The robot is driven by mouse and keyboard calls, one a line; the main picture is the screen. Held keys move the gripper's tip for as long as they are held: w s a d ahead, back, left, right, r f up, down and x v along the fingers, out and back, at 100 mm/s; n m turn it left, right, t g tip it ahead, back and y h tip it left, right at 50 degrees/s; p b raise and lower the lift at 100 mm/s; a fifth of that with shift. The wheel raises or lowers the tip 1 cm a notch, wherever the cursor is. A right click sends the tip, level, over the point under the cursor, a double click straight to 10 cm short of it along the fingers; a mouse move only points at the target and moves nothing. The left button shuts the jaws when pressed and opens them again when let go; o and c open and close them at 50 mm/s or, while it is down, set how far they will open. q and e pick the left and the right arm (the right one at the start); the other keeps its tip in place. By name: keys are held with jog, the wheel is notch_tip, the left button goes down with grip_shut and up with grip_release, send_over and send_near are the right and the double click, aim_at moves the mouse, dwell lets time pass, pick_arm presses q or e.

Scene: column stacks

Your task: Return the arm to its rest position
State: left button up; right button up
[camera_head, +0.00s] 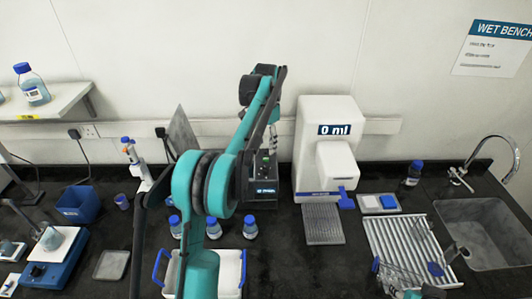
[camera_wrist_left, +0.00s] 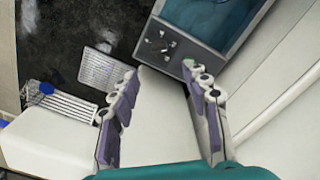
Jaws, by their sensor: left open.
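My left arm (camera_head: 205,185) rises from the bottom of the head view in teal and dark links. It bends up in front of the bench, and its dark far end stands high against the wall, left of the white dispenser (camera_head: 326,150). In the left wrist view my left gripper (camera_wrist_left: 162,78) has its two purple-padded fingers spread apart, with nothing held between them. A white body shows behind the gap. Some teal and grey parts at the bottom right of the head view may be my right gripper; its fingers cannot be made out.
Several blue-capped bottles (camera_head: 249,228) stand near a white tray with blue handles (camera_head: 229,272), partly hidden by my arm. A dark instrument (camera_head: 262,190) stands behind the arm. A drying rack (camera_head: 385,235) and sink (camera_head: 485,240) are at right. A blue bin (camera_head: 78,205) is at left.

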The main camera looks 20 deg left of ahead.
pick_arm(q)
jog(key=shift+r, duration=0.4)
jog(key=s+d+f+n+t+b, duration=0.1)
jog(key=s+d+f+t+b, duration=0.1)
jog(key=s+d+b, duration=0.45)
jog(key=s+d+f+n+t+b, duration=0.1)
jog(key=s+d+f+t+b, duration=0.15)
jog(key=s, duration=0.65)
jog(key=s+d+f+n+t+b, duration=0.1)
jog(key=s+d+f+b, duration=0.1)
jog(key=s+f, duration=0.6)
jog(key=s+d+f+n+t+b, duration=0.1)
jog(key=s+d+f+b, duration=0.2)
jog(key=s+f, duration=0.5)
jog(key=shift+d+n+t+b, duration=0.2)
jog(key=shift+n+t+b, duration=0.2)
jog(key=shift+b, duration=0.5)
jog(key=shift+f, duration=0.1)
